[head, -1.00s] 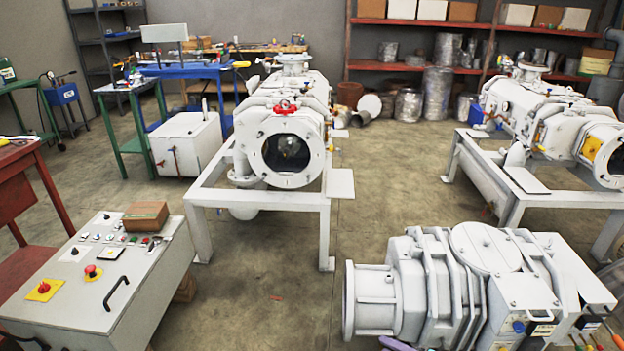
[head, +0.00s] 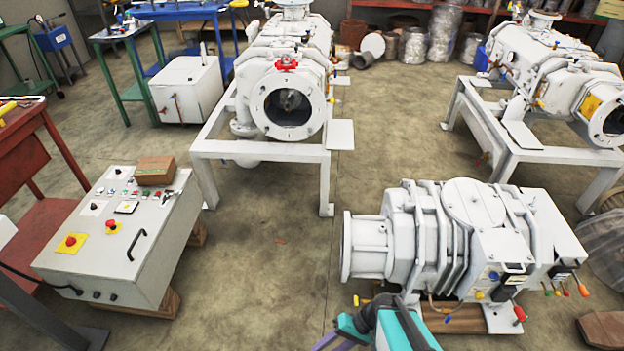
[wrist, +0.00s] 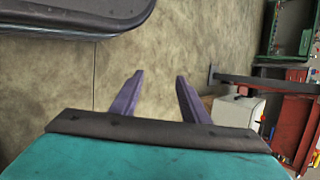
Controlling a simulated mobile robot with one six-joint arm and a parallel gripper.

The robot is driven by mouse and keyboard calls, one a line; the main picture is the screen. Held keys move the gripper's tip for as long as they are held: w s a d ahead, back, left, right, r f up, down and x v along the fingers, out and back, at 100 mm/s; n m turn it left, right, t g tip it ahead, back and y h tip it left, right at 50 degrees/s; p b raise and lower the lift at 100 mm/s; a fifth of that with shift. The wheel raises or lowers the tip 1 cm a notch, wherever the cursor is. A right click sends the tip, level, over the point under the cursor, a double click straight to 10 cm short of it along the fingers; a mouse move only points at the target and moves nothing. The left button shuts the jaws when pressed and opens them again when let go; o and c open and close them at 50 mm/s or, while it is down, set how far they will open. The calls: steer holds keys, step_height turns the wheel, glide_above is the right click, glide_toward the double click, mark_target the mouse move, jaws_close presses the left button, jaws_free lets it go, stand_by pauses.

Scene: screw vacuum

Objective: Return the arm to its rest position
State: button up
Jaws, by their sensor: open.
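My gripper (wrist: 153,90) shows in the wrist view as two purple fingers standing well apart, with only floor between and beyond them. It is open and empty. In the head view, part of my teal arm (head: 402,328) shows at the bottom edge, with a piece of a purple finger (head: 330,341) beside it. The rest of the arm is out of the frame. No object touches the fingers in the wrist view.
A grey control box (head: 150,245) is at left. A white vacuum machine (head: 270,140) on a frame stands in the middle back, another (head: 545,70) at right. Floor (head: 285,290) between is clear.

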steer(key=s+d+f+g+h+p, duration=0.1)
steer(key=s+d+g+h, duration=0.1)
steer(key=s+d+h, duration=0.5)
steer(key=d+h, duration=0.1)
steer(key=d, duration=0.4)
steer(key=shift+d+f, duration=0.15)
steer(key=shift+f, duration=0.25)
